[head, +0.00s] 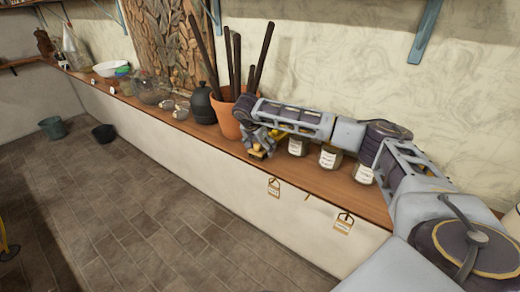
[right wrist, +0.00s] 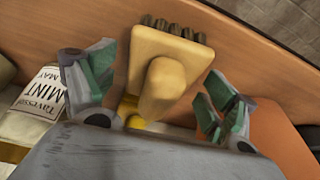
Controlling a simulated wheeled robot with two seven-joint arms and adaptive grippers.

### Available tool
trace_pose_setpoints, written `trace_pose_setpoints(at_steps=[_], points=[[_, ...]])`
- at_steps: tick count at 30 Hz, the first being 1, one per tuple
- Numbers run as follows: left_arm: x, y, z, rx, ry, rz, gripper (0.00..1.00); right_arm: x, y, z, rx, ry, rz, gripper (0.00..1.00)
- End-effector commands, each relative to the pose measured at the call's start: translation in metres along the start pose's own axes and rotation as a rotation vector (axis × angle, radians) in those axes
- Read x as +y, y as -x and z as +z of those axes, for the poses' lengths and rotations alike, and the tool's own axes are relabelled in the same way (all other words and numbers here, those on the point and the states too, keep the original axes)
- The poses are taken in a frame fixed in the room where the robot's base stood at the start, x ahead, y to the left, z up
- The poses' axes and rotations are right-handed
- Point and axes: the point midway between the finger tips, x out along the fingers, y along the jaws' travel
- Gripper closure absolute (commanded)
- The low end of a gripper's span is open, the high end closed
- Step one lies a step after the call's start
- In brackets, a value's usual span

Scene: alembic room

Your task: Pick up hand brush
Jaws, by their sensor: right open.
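The hand brush (right wrist: 158,72) is a yellow wooden block with a rounded grip and a row of dark bristles. It lies on the wooden shelf. In the right wrist view my right gripper (right wrist: 157,95) is open, with one green-padded finger on each side of the brush and gaps between them. In the head view the right gripper (head: 262,142) is low over the shelf's front edge, and a small yellow part of the brush (head: 257,154) shows beneath it. The rest of the brush is hidden by the gripper there. My left gripper is not in view.
A terracotta pot (head: 227,122) with dark sticks stands just left of the right gripper. Labelled jars (head: 329,157) stand to its right; one MINT jar (right wrist: 30,115) is close by. A black bottle (head: 202,104) is farther left. Tags (head: 273,188) hang on the shelf front.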

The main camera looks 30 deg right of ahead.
Motion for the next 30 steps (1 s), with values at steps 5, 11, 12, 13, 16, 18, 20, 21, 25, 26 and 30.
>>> trace_pose_setpoints(at_steps=[5, 11, 12, 13, 16, 18, 20, 21, 25, 26, 30], points=[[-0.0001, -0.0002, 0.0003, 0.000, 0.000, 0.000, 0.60, -0.0001, 0.0000, 0.0002, 0.000, 0.000, 0.000, 0.14], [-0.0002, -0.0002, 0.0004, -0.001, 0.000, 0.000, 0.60, -0.0001, 0.0002, 0.0002, 0.000, 0.000, 0.000, 0.23], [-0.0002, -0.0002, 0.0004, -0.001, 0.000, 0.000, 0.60, -0.0001, 0.0002, 0.0001, 0.000, 0.000, 0.000, 0.28], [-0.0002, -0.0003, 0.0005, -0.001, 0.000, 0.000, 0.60, -0.0001, 0.0002, 0.0001, 0.000, 0.000, 0.000, 0.32], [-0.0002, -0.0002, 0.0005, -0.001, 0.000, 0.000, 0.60, -0.0001, 0.0002, 0.0001, 0.000, 0.000, 0.000, 0.45], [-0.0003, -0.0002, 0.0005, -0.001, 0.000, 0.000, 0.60, -0.0001, 0.0002, 0.0001, 0.000, 0.000, 0.000, 0.54], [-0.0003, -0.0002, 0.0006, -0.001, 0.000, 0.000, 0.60, -0.0001, 0.0003, 0.0001, 0.000, 0.000, 0.000, 0.62], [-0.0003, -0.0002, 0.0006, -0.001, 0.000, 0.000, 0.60, -0.0002, 0.0005, 0.0000, 0.000, 0.000, -0.001, 0.65], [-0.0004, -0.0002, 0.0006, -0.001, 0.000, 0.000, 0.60, -0.0001, 0.0005, -0.0001, 0.000, 0.000, -0.001, 0.66], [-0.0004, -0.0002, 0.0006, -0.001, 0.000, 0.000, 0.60, -0.0002, 0.0005, -0.0001, 0.000, 0.000, -0.001, 0.66], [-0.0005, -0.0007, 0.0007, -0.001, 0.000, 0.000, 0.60, -0.0003, 0.0021, -0.0008, 0.000, 0.000, -0.001, 0.66]])
